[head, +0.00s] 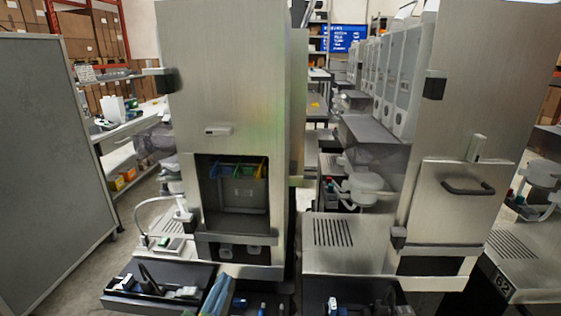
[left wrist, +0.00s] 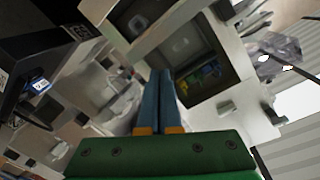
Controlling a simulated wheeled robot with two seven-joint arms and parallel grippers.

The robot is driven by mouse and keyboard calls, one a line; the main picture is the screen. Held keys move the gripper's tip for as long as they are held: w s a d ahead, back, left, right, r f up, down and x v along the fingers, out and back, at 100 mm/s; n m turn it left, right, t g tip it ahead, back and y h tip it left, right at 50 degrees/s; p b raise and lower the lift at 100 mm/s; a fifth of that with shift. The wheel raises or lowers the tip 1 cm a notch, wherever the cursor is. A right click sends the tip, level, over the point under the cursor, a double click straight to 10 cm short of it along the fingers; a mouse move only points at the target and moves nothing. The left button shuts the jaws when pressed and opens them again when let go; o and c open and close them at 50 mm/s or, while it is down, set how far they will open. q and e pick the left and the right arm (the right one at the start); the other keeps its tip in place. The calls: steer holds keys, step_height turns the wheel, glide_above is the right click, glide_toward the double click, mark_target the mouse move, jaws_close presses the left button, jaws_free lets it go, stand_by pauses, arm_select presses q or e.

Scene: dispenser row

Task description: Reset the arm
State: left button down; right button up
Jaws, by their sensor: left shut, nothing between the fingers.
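My left gripper (head: 222,280) shows at the bottom of the head view, left of centre, as blue fingers pointing up and away. It is in front of the left steel dispenser (head: 235,80), beside a black tray, and looks clear of the dispenser's opening. In the left wrist view my left gripper (left wrist: 160,74) has its two blue fingers side by side, shut with nothing between them. Their orange bases and the green gripper body are at the bottom. My right gripper is in neither view.
The dispenser's opening (head: 238,185) holds a dark bin with coloured dividers. A black tray (head: 120,303) with small items stands low at the left. A second steel dispenser (head: 490,80) with a handled door stands at the right. A grey panel (head: 50,170) borders the left side.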

arm_select(q)
steer(key=s+a+f+n+g+y, duration=0.1)
steer(key=s+a+f+n+g, duration=0.15)
steer(key=f, duration=0.35)
steer(key=s+a+f+n+g+y, duration=0.2)
steer(key=s+f+g, duration=0.1)
steer(key=s+f, duration=0.15)
steer(key=s+a+f+n+g, duration=0.1)
steer(key=s+f+g, duration=0.35)
steer(key=s, duration=0.25)
steer(key=s+f+n+g, duration=0.1)
steer(key=s+f+g, duration=0.2)
steer(key=s+f, duration=0.4)
step_height(320, 180, down, 14)
steer(key=s+f+g, duration=0.1)
steer(key=s+g, duration=0.1)
steer(key=s+a+f+g, duration=0.1)
steer(key=s+a+f, duration=0.1)
steer(key=s+f, duration=0.8)
steer(key=s, duration=0.3)
steer(key=shift+a+f, duration=0.2)
steer(key=shift+f, duration=0.15)
steer(key=shift+w+m, duration=0.1)
steer(key=shift+m, duration=0.15)
